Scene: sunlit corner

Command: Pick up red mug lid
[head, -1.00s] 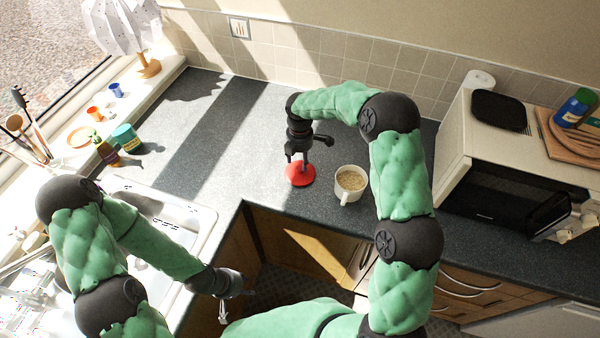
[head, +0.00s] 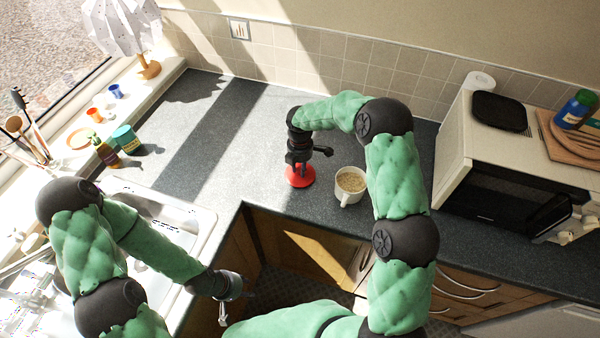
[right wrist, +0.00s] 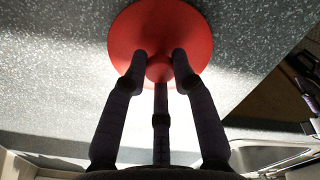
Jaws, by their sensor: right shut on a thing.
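The red mug lid (head: 300,179) is a round disc with a knob, on the grey worktop left of a white mug (head: 351,184). In the right wrist view the lid (right wrist: 190,32) lies at the top, its knob between the fingers. My right gripper (head: 298,168) points down over the lid, and its fingers (right wrist: 160,68) are shut on the knob. I cannot tell any gap under the lid. The mug stands upright and holds something pale and grainy. My left gripper (head: 235,292) is low, in front of the cabinets and away from the lid; its finger state is unclear.
A microwave (head: 505,190) stands at the right. A sink (head: 170,215) is at the left. A teal cup (head: 126,138) and small pots stand near the window sill. The worktop behind the lid is clear.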

